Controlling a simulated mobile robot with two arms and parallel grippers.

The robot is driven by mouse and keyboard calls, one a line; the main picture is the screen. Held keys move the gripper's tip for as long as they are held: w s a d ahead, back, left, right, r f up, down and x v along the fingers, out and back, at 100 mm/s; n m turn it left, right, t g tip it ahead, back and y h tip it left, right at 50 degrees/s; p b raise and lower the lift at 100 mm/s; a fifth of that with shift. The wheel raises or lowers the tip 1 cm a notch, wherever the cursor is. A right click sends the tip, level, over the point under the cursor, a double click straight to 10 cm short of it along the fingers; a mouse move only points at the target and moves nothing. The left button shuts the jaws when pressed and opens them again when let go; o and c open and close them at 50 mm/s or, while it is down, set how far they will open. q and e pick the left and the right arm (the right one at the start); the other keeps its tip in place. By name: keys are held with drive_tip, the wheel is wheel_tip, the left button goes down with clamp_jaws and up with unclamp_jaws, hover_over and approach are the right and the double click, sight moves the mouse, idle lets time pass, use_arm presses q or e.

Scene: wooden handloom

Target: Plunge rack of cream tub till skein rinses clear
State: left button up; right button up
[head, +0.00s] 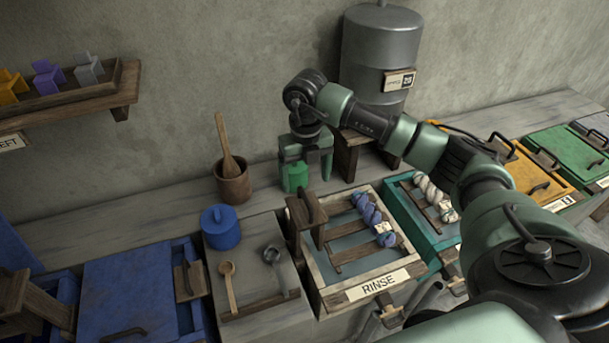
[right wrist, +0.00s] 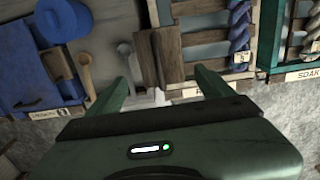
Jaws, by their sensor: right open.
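The cream tub (head: 320,275), labelled RINSE, stands on the bench right of centre and holds water. Its wooden rack has an upright handle (head: 305,218) at the left side and slats across the tub. A blue and white twisted skein (head: 370,212) lies on the rack. My right gripper (head: 305,172) is open, fingers down, just beyond the rack handle in the head view. In the right wrist view the rack handle (right wrist: 160,62) lies ahead of the spread fingers (right wrist: 162,92), with nothing visibly held. My left gripper is not in view.
A teal tub (head: 395,192) with a pale skein stands close on the right. A blue lidded pot (head: 220,228), a wooden spoon (head: 228,285) and a ladle are on the left. A brown crock (head: 233,185) stands behind, a grey tank (head: 375,50) at the wall.

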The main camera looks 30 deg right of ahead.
sight(305, 197)
wheel_tip(305, 197, down, 8)
drive_tip(key=b, duration=0.4)
drive_tip(key=shift+r, duration=0.25)
drive_tip(key=shift+f+b, duration=0.3)
drive_tip(key=shift+b, duration=0.1)
clamp_jaws()
